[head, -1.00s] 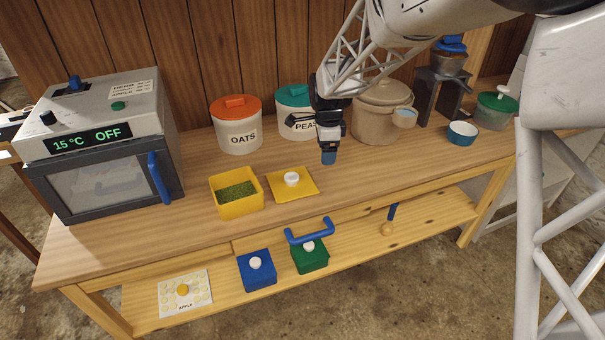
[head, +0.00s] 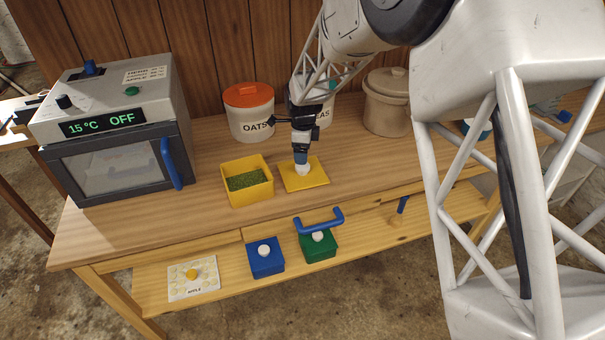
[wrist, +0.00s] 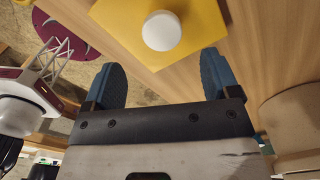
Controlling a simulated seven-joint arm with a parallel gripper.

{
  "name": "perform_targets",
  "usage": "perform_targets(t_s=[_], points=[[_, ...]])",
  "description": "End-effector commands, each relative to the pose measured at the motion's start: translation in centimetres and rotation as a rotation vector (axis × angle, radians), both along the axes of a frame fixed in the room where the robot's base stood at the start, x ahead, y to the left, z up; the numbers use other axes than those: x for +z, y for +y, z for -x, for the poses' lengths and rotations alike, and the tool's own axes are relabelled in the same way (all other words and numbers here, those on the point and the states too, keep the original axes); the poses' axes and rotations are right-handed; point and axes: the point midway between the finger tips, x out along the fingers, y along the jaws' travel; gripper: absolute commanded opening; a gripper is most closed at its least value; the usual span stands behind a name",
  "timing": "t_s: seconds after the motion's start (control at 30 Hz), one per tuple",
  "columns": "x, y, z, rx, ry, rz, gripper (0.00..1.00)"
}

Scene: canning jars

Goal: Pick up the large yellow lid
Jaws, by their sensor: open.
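The large yellow lid (head: 317,176) lies flat on the worktop, a square plate with a white round knob (head: 302,171) in its middle. In the wrist view the lid (wrist: 207,22) fills the top middle, with its knob (wrist: 161,31) facing me. My gripper (head: 301,160) points down over the lid, close to the knob. In the wrist view my gripper (wrist: 163,68) is open with blue fingers apart and nothing between them; the knob appears just beyond the fingertips, roughly centred. Part of the lid is hidden behind the gripper in the head view.
An open yellow box (head: 247,192) with green contents stands left of the lid. Behind are the oats jar (head: 250,122), the partly hidden peas jar (head: 326,112) and a beige crock (head: 385,115). An oven (head: 115,165) stands at far left. Worktop right of the lid is clear.

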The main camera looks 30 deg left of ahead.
Motion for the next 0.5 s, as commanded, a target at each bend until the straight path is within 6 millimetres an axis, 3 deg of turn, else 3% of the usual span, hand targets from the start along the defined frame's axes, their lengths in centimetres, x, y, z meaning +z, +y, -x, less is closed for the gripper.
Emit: perform_targets(t_s=[0.23,0.5], points=[[-2.0,0.0,0.0,0.000,0.001,0.000,0.82],[-2.3,0.0,0.0,0.000,0.000,0.000,0.82]])
